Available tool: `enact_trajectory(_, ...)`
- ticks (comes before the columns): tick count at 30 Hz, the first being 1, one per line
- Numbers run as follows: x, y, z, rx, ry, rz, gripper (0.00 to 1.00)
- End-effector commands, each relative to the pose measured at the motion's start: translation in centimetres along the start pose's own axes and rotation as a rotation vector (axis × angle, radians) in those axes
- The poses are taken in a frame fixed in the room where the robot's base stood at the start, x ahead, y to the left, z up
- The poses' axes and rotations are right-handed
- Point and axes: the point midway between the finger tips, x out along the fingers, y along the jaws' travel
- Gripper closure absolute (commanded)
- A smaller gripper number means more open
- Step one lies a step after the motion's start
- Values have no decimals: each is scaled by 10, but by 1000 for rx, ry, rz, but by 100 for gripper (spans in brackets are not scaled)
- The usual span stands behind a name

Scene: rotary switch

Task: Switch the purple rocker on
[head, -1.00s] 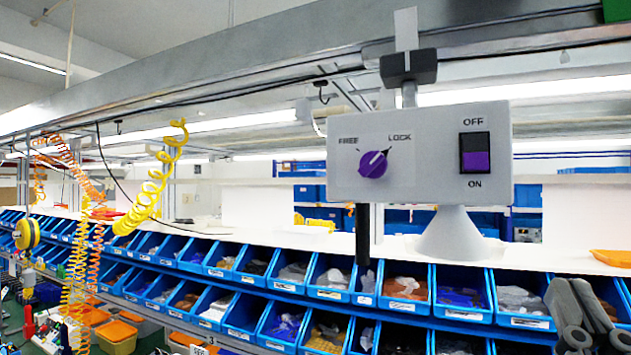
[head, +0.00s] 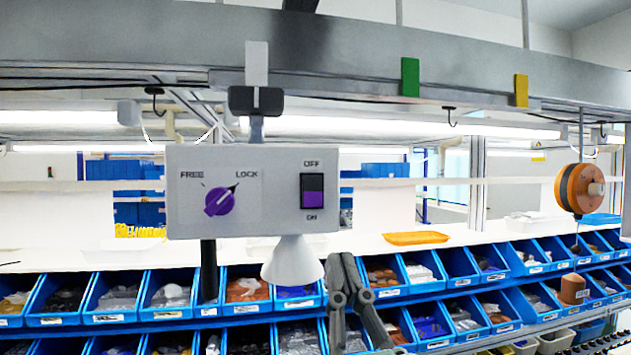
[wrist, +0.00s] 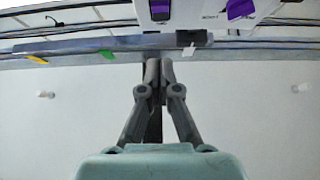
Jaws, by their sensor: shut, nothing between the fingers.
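The purple rocker (head: 312,198) is on the right of a grey control box (head: 255,218), with OFF printed above and ON below. Its upper half looks black and its lower half purple; I cannot tell which half is pressed in. It also shows at the top of the wrist view (wrist: 160,10). A purple knob (head: 219,201) on the left of the box has its white mark towards LOCK. My gripper (head: 342,260) is shut and empty, below and right of the rocker and apart from it. Its fingers also show in the wrist view (wrist: 160,65).
The box hangs from a black clamp (head: 256,101) under a grey beam (head: 340,55). A white cone (head: 293,262) sticks down below the box, left of my gripper. Rows of blue bins (head: 165,305) stand behind.

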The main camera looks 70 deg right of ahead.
Motion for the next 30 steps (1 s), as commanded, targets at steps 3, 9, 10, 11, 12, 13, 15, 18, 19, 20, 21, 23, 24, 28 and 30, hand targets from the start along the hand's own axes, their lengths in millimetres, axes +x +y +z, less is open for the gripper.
enact_trajectory(3,13,0,-9,-1,-6,-2,100)
enact_trajectory(9,39,1,-5,0,1,-1,100)
enact_trajectory(10,46,1,-5,0,0,-2,100)
enact_trajectory(11,52,0,-5,0,0,-2,100)
enact_trajectory(12,61,0,-5,0,0,-3,100)
enact_trajectory(13,68,0,-5,0,0,-3,100)
enact_trajectory(15,82,0,-5,0,0,-3,100)
enact_trajectory(18,95,0,8,0,-5,-3,100)
enact_trajectory(19,98,0,12,0,-4,-4,100)
enact_trajectory(20,101,0,15,0,-4,-4,100)
enact_trajectory(21,104,0,18,0,-2,-3,100)
enact_trajectory(23,108,0,22,1,-2,-3,100)
enact_trajectory(24,109,0,24,1,-1,-3,100)
enact_trajectory(28,111,0,27,1,0,-3,100)
enact_trajectory(30,111,0,27,1,0,-3,100)
